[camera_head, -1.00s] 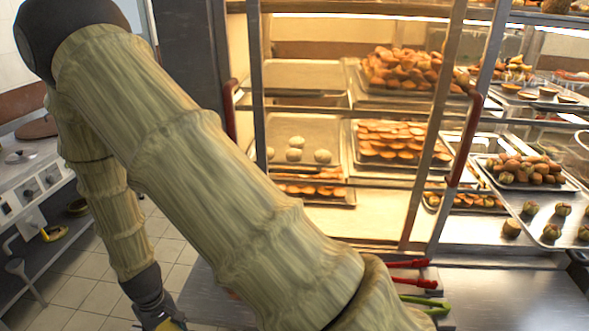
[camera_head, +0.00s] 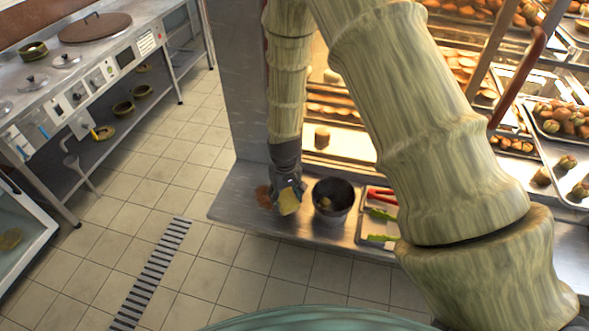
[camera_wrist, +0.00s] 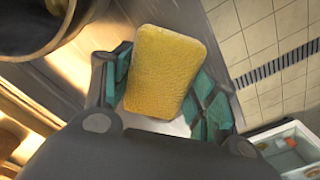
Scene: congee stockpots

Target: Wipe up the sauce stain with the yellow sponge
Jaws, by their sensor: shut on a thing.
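My gripper (camera_head: 287,192) points down over the left end of the metal counter and is shut on the yellow sponge (camera_head: 290,203). In the wrist view the sponge (camera_wrist: 165,72) sits between the two green-padded fingers. The sauce stain (camera_head: 263,196) is a reddish-brown patch on the counter, just left of the sponge in the head view. I cannot tell whether the sponge touches the counter. I cannot make out the stain in the wrist view.
A dark metal pot (camera_head: 333,214) stands close right of my gripper. Right of it, a tray (camera_head: 364,234) holds red and green tongs (camera_head: 383,213). The counter's front edge (camera_head: 300,240) is near, with tiled floor beyond. A glass food display rises behind.

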